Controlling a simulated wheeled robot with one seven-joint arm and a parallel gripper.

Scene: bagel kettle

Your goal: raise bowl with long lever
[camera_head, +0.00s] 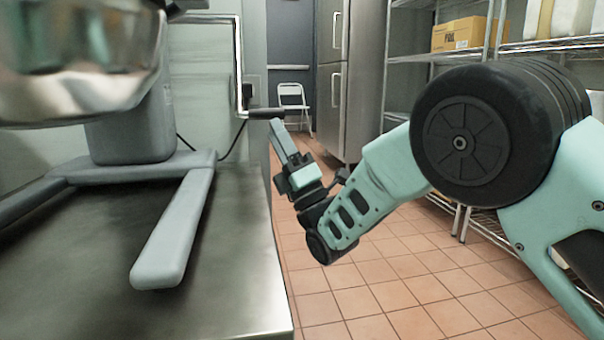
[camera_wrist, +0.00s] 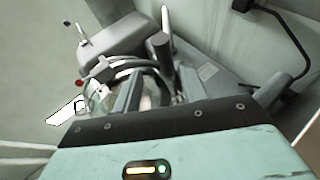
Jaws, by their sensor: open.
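The steel bowl (camera_head: 85,75) hangs on the grey mixer (camera_head: 130,135) at the upper left of the head view, cut off by the frame edge. The long lever (camera_head: 240,60) is a bent chrome rod at the mixer's right side, ending in a black handle (camera_head: 266,113). My gripper (camera_head: 277,130) is at the handle, its fingers pointing up just below or beside it. In the wrist view the dark handle (camera_wrist: 162,52) appears ahead of and between the open fingers. I cannot tell whether they touch it.
The mixer's feet (camera_head: 175,235) stand on a steel table (camera_head: 230,250) whose right edge is close to my arm. A steel fridge (camera_head: 345,80) and wire shelves (camera_head: 408,60) stand behind. A white folding chair (camera_head: 292,100) is at the back. The tiled floor is clear.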

